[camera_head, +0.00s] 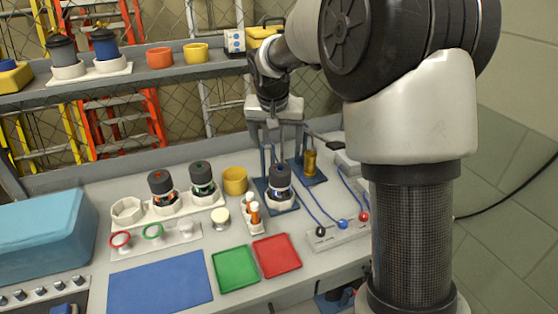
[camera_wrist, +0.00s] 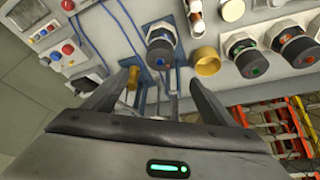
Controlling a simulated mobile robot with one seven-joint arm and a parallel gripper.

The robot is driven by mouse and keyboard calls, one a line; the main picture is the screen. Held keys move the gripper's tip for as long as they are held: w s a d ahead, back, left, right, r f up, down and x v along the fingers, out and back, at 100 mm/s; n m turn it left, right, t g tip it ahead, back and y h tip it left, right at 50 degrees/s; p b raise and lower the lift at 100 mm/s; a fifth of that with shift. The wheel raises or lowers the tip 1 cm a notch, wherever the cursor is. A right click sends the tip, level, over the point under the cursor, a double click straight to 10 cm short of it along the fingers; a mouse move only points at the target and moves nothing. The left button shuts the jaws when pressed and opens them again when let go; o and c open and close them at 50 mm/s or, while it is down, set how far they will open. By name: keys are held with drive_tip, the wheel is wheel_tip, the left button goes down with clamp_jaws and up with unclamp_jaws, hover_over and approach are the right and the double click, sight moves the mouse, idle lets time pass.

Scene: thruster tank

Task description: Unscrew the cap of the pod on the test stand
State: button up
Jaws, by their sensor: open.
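The pod (camera_head: 281,191) stands upright in a white holder on the blue test stand (camera_head: 263,190), with its dark grey cap (camera_head: 279,174) on top. In the wrist view the cap (camera_wrist: 160,46) shows a blue dot and lies beyond the fingertips, slightly left of centre. My gripper (camera_head: 277,140) points down above and behind the pod. Its fingers are apart and nothing is between them at the tips; the open gap also shows in the wrist view (camera_wrist: 162,82). The fingers look clear of the cap.
A brass cylinder (camera_head: 309,162) stands on a blue plate right of the pod. Two capped pods (camera_head: 160,184) (camera_head: 202,178) sit in a white rack at left. A cable panel (camera_head: 340,232) lies right.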

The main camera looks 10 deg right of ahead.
sight(281, 168)
drive_tip(key=x, duration=1.5)
drive_tip(key=shift+w+f, duration=0.1)
drive_tip(key=shift+f, duration=0.3)
drive_tip(key=c, duration=1.1)
drive_tip(key=o, duration=0.3)
drive_tip(key=shift+c, duration=1.4)
drive_tip(key=shift+r+n+p, duration=0.1)
drive_tip(key=shift+n+p, duration=0.5)
drive_tip(key=shift+p, duration=0.05)
drive_tip(key=shift+n+y+p, duration=1)
drive_tip(key=shift+n+p, duration=1.05)
drive_tip(key=shift+n, duration=0.05)
